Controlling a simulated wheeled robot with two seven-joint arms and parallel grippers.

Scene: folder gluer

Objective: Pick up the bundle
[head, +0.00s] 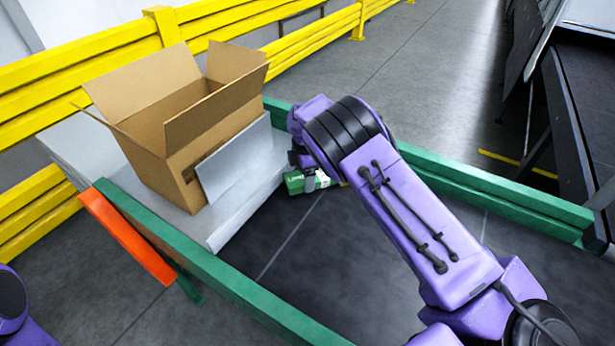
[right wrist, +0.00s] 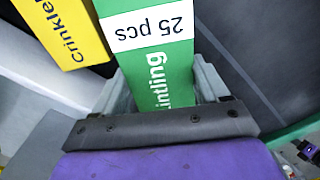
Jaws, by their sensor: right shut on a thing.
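The bundle is green with a white band. It shows in the head view (head: 294,184), partly hidden by my right gripper (head: 310,180). In the right wrist view the bundle (right wrist: 158,66) reads "25 pcs" and lies between the two grey fingers of my right gripper (right wrist: 163,85), which is shut on it. I cannot tell whether the bundle is clear of what is under it. My left gripper is out of view; only a purple part of my left arm shows at the lower left of the head view.
A yellow pack (right wrist: 66,32) lettered "Crinkle" lies left of the bundle in the wrist view. An open cardboard box (head: 180,145) stands on a grey table (head: 232,222). Green rails (head: 490,192), an orange bar (head: 127,238) and yellow barriers (head: 90,75) surround the area.

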